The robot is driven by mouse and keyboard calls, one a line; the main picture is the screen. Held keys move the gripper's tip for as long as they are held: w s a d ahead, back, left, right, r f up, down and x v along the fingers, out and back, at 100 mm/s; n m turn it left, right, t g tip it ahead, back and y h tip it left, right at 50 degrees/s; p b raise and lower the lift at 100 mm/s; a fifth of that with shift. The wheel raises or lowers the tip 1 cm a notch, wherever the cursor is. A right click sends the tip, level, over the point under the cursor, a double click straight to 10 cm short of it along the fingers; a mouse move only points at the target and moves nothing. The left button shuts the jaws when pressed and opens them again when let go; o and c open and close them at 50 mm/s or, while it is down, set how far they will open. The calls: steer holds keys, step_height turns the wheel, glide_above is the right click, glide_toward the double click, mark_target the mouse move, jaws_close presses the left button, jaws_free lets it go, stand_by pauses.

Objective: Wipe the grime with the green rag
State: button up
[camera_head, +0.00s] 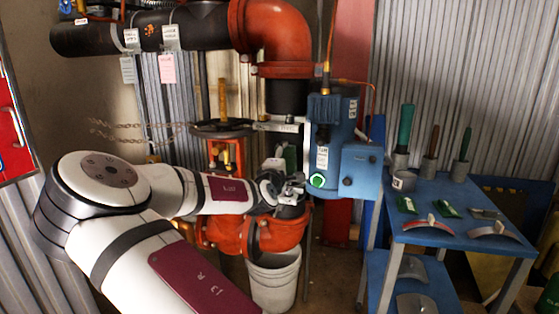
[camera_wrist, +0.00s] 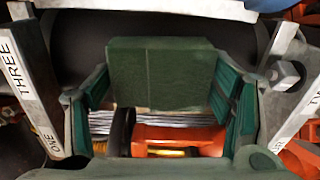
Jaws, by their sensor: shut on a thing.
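The green rag (camera_wrist: 160,75) shows in the wrist view as a dark green, block-shaped piece between the fingers of my gripper (camera_wrist: 163,92). The gripper is shut on it, with green-padded fingers at its left and right sides. In the head view my gripper (camera_head: 284,187) is at the middle, in front of the red-orange pipework and left of the blue box. The rag cannot be told clearly there. I cannot make out the grime in either view.
A blue box (camera_head: 335,135) with a green button is close right of my gripper. Orange pipework (camera_head: 262,232) is below, above a white bucket (camera_head: 275,283). A handwheel (camera_head: 218,128) is behind. A blue table (camera_head: 460,190) with tools stands at the right.

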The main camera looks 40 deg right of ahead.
steer(key=shift+s, duration=0.1)
steer(key=shift+w+a, duration=0.6)
steer(key=shift+w, duration=0.25)
steer(key=shift+w+a, duration=0.55)
steer(key=shift+w, duration=0.3)
steer(key=shift+p+v, duration=0.75)
steer(key=shift+v, duration=2.25)
steer(key=v, duration=0.3)
steer(key=shift+s+p, duration=0.1)
steer(key=shift+p, duration=0.3)
